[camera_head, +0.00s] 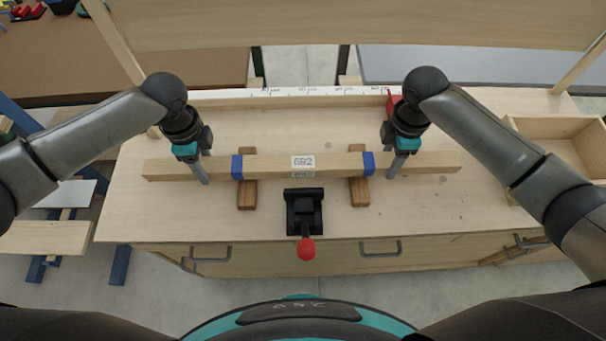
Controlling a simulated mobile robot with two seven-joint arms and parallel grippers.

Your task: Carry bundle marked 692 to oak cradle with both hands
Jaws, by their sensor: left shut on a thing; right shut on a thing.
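The bundle marked 692 (272,166) is a long pale wooden bar with two blue bands and a white label near its middle. It lies crosswise, roughly level, over the oak cradle (247,196), whose two brown blocks show in front of and behind it. I cannot tell whether it touches the blocks. My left gripper (202,172) is shut on the bundle left of the left blue band. My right gripper (395,168) is shut on it right of the right blue band. The fingertips are partly hidden against the wood.
A black clamp with a red knob (306,249) stands at the front middle of the bench (150,215). A white measuring strip (290,92) runs along the back, with a red piece (393,101) near its right part. An open wooden box (550,127) is at the right.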

